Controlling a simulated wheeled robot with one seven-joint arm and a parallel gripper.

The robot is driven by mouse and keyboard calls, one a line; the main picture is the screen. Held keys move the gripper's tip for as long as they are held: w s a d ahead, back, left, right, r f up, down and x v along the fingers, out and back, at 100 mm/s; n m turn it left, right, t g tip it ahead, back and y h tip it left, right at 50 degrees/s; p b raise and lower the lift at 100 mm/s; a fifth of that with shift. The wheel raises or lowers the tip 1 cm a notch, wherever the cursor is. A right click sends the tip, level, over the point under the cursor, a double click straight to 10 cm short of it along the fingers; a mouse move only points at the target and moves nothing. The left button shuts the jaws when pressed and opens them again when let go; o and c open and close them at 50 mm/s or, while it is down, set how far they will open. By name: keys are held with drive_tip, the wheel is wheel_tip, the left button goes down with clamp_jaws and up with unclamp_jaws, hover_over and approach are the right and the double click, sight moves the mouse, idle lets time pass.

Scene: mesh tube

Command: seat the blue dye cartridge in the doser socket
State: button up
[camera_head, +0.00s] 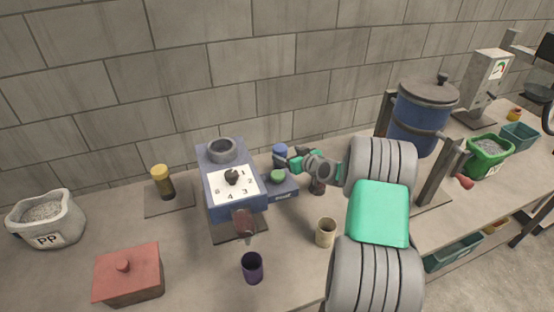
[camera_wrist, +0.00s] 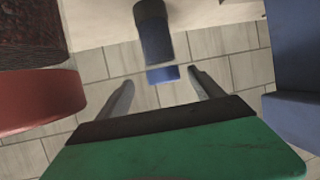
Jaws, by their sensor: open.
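The blue dye cartridge (camera_head: 279,151) stands beyond my gripper, to the right of the doser. In the wrist view it has a dark end, a blue body (camera_wrist: 157,42) and a blue cap (camera_wrist: 163,74). My gripper (camera_head: 287,162) is open, with its fingers (camera_wrist: 164,82) apart on either side of the cap in the picture; I see no contact. The blue doser (camera_head: 212,197) has a numbered dial and a round grey ring (camera_head: 221,146) on top. I cannot tell whether this ring is the socket. A green round piece (camera_head: 278,176) shows on the low blue block beside the doser.
A red-capped cartridge (camera_wrist: 38,100) stands close to my gripper. A yellow-capped cartridge (camera_head: 162,182) is left of the doser. A blue drum (camera_head: 416,122) stands right.

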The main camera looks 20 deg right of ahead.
sight(280, 150)
drive_tip(key=p+x, duration=0.1)
drive_tip(key=x, duration=0.1)
drive_tip(key=p+x, duration=0.1)
drive_tip(key=x, duration=0.2)
drive_tip(key=shift+w+a+r, duration=0.15)
drive_tip(key=shift+a+r, duration=0.05)
drive_tip(key=shift+a, duration=0.05)
clamp_jaws()
idle(0.5)
